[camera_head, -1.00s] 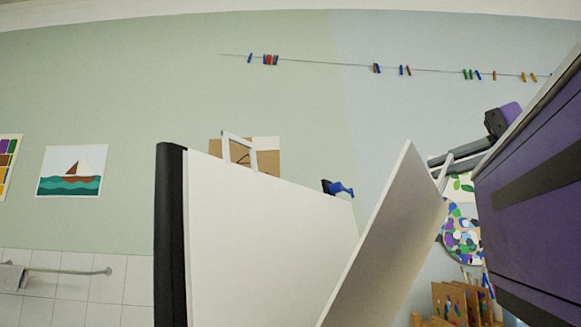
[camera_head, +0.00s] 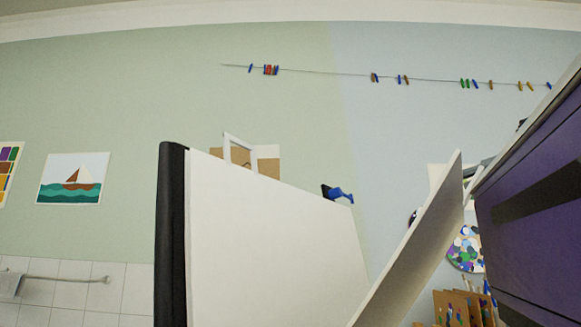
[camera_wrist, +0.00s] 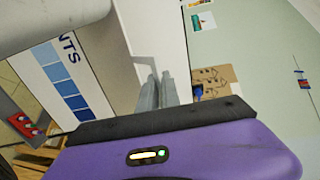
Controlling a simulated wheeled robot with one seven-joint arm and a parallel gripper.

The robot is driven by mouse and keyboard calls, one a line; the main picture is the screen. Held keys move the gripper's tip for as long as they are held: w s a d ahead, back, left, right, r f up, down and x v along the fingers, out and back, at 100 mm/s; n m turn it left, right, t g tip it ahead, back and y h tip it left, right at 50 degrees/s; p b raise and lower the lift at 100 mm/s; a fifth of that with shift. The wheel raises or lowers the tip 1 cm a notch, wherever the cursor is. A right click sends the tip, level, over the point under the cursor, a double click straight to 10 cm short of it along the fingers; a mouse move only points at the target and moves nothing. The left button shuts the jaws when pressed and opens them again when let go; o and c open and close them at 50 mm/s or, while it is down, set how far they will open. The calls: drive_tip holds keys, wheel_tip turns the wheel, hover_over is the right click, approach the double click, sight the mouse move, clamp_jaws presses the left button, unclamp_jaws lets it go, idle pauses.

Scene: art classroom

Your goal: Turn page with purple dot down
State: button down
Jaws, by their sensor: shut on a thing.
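A white page (camera_head: 415,255) stands tilted in the head view, its upper corner leaning right, close to my purple arm. A large white board face (camera_head: 265,245) with a black left edge stands to its left, with a gap opening toward the top. My gripper (camera_wrist: 157,92) shows in the wrist view with its grey fingers close together, shut on the page; the exact contact is hard to see. In the head view it is mostly hidden behind the page's upper corner. A white printed face (camera_wrist: 58,65) with blue squares and "NTS" shows in the wrist view. No purple dot is visible.
A wall with a boat picture (camera_head: 73,179) and a string of clothespins (camera_head: 375,77) is behind. A towel rail (camera_head: 65,281) is at lower left. Cardboard pieces (camera_head: 460,307) and a painted palette (camera_head: 467,250) are at lower right, near my arm.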

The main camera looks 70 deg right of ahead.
drive_tip(key=shift+s, duration=0.1)
drive_tip(key=c, duration=2.2)
unclamp_jaws()
drive_tip(key=shift+s+a+f+b, duration=0.15)
drive_tip(key=shift+s+f+b, duration=0.5)
drive_tip(key=shift+s+f, duration=0.2)
drive_tip(key=c, duration=2)
unclamp_jaws()
drive_tip(key=shift+s+f, duration=0.2)
drive_tip(key=shift+s, duration=0.05)
drive_tip(key=o, duration=0.5)
drive_tip(key=shift+s+a+f+b, duration=0.1)
drive_tip(key=shift+s+f+b, duration=0.15)
drive_tip(key=shift+f+b, duration=0.35)
drive_tip(key=o, duration=0.9)
drive_tip(key=s+f+b, duration=0.1)
drive_tip(key=s+f, duration=0.1)
drive_tip(key=s, duration=0.1)
drive_tip(key=shift+a+f+b, duration=0.2)
drive_tip(key=shift+f+b, duration=0.2)
drive_tip(key=shift+s+f, duration=0.1)
drive_tip(key=shift+f, duration=0.1)
drive_tip(key=c, duration=0.4)
drive_tip(key=shift+s+a+f, duration=0.1)
drive_tip(key=shift+s, duration=0.1)
clamp_jaws()
